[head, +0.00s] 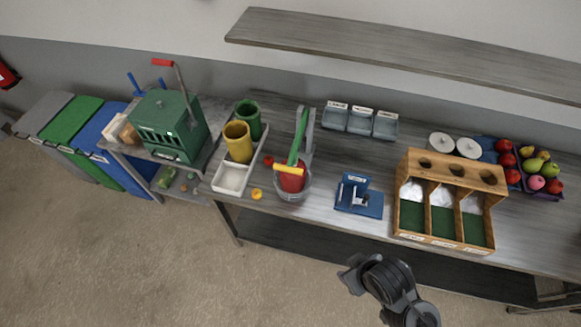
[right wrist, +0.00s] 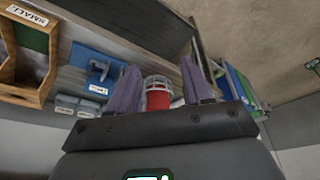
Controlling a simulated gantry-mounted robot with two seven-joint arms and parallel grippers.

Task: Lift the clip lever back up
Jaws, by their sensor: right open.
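A blue bench device (head: 358,197) with a flat base, an upright blue back and a small grey metal part sits near the front of the table; it looks like the clip device. Its lever is too small to make out clearly. It also shows in the right wrist view (right wrist: 96,68), left of the fingers. My right gripper (head: 351,274) is in front of the table edge, below the blue device in the head view and apart from it. In the right wrist view its fingers (right wrist: 158,78) are spread and empty. My left gripper is not in view.
A press with a green lever and red cylinder (head: 291,181) stands left of the blue device. A wooden three-bay box (head: 451,170) stands right of it. Small grey bins (head: 361,119) are behind. A green machine (head: 170,125) is far left. Front floor is clear.

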